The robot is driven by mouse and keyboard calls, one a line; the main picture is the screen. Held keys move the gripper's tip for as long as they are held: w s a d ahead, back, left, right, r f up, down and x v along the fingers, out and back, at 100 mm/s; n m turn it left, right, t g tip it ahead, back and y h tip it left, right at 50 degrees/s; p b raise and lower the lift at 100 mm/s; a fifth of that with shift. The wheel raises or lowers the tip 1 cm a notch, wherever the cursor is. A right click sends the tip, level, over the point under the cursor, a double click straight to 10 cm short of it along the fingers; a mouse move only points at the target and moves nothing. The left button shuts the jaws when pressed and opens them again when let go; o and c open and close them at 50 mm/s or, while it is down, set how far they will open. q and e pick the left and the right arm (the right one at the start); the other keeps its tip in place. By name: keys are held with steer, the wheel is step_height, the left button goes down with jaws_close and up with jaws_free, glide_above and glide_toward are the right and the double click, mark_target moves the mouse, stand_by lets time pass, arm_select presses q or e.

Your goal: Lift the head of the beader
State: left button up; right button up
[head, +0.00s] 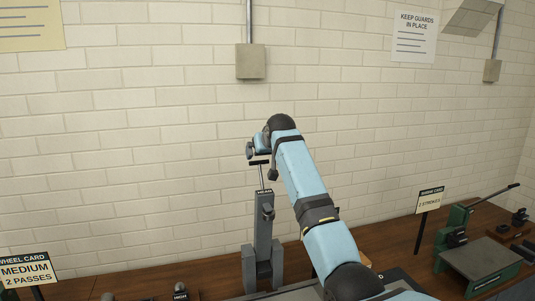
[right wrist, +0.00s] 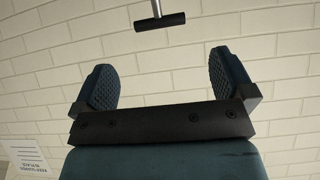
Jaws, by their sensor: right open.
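The beader (head: 264,225) appears to be the upright grey column on the bench, with a small dark label near its top that is too small to read surely. A thin rod rises from it to a black T-handle (head: 260,162). My right gripper (head: 250,151) is up beside the top of this handle, with the arm reaching in from the lower right. In the right wrist view, my right gripper (right wrist: 162,65) is open and empty. The T-handle (right wrist: 160,21) lies beyond the fingertips, roughly centred between them, and apart from them. My left gripper is not in view.
A green press (head: 470,245) with a lever stands at the right, beside a card reading 2 strokes (head: 430,199). A wheel card (head: 26,271) reads medium, 2 passes at the lower left. A white brick wall (head: 140,130) stands behind the wooden bench.

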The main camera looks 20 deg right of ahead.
steer(key=shift+v, duration=1.1)
